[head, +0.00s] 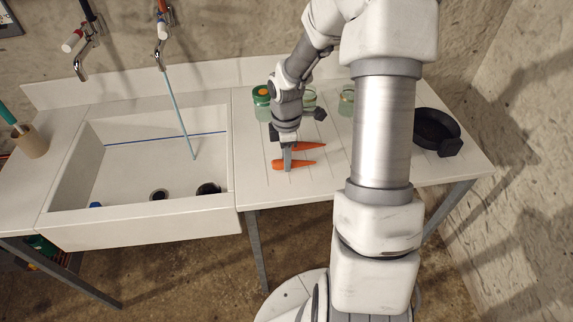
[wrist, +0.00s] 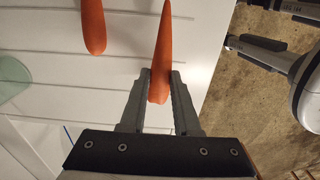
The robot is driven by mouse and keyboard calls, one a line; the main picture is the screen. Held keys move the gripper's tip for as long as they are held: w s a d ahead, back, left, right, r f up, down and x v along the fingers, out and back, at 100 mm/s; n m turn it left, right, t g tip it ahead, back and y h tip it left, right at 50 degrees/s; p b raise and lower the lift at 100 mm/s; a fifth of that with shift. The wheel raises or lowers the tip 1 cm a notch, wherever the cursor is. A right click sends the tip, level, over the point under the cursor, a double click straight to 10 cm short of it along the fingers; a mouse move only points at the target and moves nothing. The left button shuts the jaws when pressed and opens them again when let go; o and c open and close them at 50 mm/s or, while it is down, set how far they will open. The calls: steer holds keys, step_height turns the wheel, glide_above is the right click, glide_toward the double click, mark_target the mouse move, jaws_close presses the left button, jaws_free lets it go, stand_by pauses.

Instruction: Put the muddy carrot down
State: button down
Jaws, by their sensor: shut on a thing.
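My gripper (head: 287,164) is low over the white counter right of the sink, pointing down. It is shut on the thick end of an orange carrot (head: 304,163), whose thin tip points right in the head view. The wrist view also shows this carrot (wrist: 164,45) between the two fingers. I cannot tell whether it touches the counter, and I see no clear mud on it. A second orange carrot (head: 312,145) lies on the counter just behind, apart from the held one. It also shows in the wrist view (wrist: 93,25) at upper left.
A green-lidded jar (head: 262,104) and another glass jar (head: 346,103) stand behind the carrots. A black pan (head: 436,127) sits far right. The counter's front edge is close.

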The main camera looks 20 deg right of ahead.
steer(key=shift+f, duration=1.3)
steer(key=shift+f, duration=0.2)
steer(key=c, duration=0.6)
jaws_free()
steer(key=shift+c, duration=0.2)
steer(key=shift+r, duration=0.1)
step_height(320, 180, up, 11)
steer(key=shift+p, duration=0.55)
steer(key=shift+r, duration=0.6)
